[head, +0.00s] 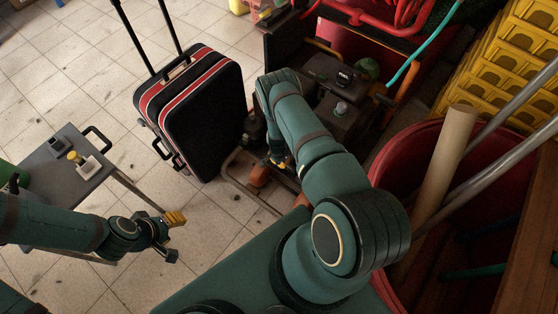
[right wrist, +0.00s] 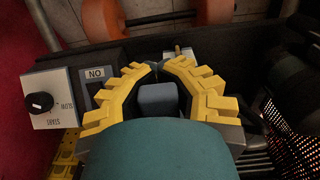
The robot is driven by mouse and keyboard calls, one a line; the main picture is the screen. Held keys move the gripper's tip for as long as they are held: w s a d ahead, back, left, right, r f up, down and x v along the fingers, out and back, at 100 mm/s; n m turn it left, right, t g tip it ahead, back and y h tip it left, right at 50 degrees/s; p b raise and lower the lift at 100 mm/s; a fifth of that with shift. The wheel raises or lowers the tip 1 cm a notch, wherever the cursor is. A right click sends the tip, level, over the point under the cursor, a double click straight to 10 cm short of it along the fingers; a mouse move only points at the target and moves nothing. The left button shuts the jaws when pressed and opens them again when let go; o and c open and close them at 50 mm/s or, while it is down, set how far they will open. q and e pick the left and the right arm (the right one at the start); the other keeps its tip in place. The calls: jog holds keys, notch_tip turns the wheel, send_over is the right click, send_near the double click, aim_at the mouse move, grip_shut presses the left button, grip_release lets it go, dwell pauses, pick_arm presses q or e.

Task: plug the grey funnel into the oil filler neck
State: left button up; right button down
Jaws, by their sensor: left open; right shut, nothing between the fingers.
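A small pale grey piece (head: 341,108) stands on the dark machine (head: 330,125) at the top centre of the head view; I cannot tell whether it is the grey funnel. I cannot make out the oil filler neck for certain. My right gripper (right wrist: 157,66) has its yellow fingertips together and holds nothing. It is above the machine's dark body, beside a control panel (right wrist: 52,98). In the head view the right forearm mostly hides it. My left gripper (head: 175,238) is open and empty over the tiled floor, right of the grey cart.
The grey cart (head: 50,178) at left carries a small pale block with a yellow top (head: 86,163) and a dark item. A black suitcase (head: 205,110) with red stripes stands left of the machine. A red tub (head: 405,150) and yellow crates (head: 510,60) are at right.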

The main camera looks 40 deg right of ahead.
jog(key=shift+f, duration=0.25)
jog(key=c, duration=1)
grip_release()
notch_tip(320, 180, up, 12)
jog(key=shift+a, duration=0.15)
